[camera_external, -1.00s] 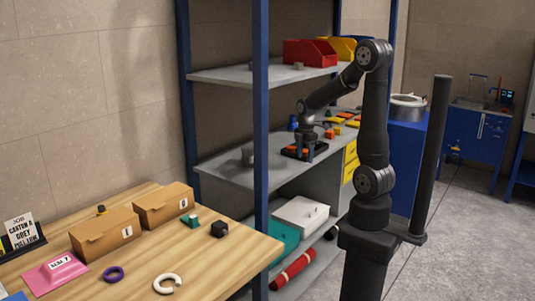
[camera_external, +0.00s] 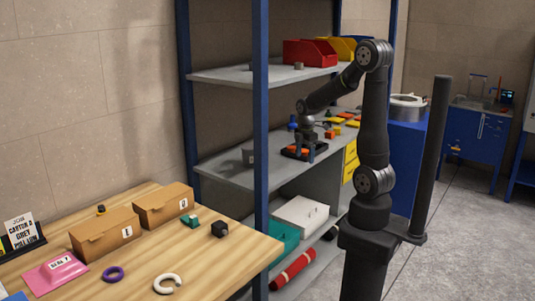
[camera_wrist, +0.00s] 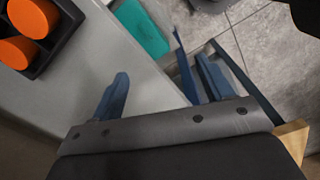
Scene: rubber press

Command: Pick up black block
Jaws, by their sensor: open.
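A small black block (camera_external: 219,230) sits on the wooden table at the front left, near its right side. It does not show in the wrist view. My gripper (camera_external: 304,150) is well away from the block, over the middle grey shelf by a black tray (camera_external: 287,154) with orange round pieces. In the wrist view my gripper (camera_wrist: 160,85) has its two blue fingers wide apart with nothing between them. The tray (camera_wrist: 52,58) shows there at upper left, outside the fingers.
The wooden table (camera_external: 205,262) also bears a teal piece (camera_external: 192,221), cardboard boxes (camera_external: 163,206), a white ring (camera_external: 167,284) and a purple ring (camera_external: 113,274). A blue shelf post (camera_external: 261,120) stands between my gripper and the table.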

